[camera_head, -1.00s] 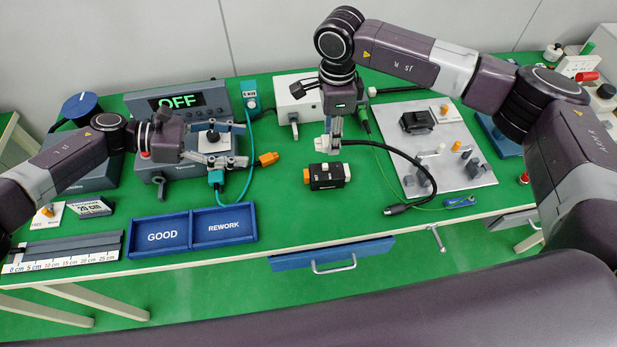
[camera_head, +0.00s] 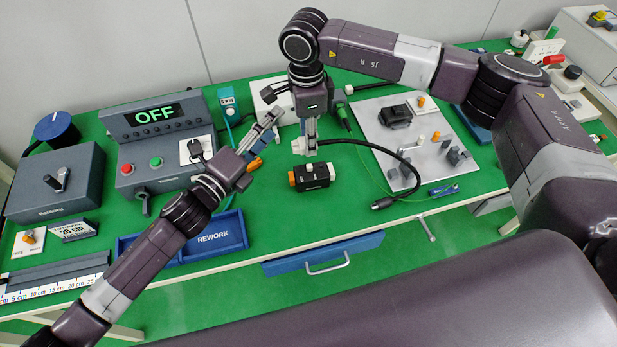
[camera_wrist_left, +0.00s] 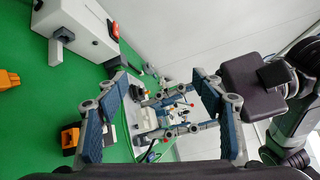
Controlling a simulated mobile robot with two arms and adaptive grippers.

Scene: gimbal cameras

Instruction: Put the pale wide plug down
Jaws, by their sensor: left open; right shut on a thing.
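The pale wide plug (camera_head: 308,151) is in the head view, at the tip of my right gripper (camera_head: 311,140), which is shut on it. My left gripper (camera_head: 270,123) is open, beside and left of the right gripper. In the left wrist view its two blue-padded fingers (camera_wrist_left: 160,92) stand wide apart. Grey links of the right gripper appear beyond them; the plug is hard to make out there.
A metal plate (camera_head: 437,150) with small parts lies to the right. The REWORK tray (camera_head: 240,247) is at the front, partly behind my left arm. An orange connector (camera_head: 254,164) lies near the left gripper. A white box (camera_head: 285,98) stands behind. Green bench is clear in front of the black block.

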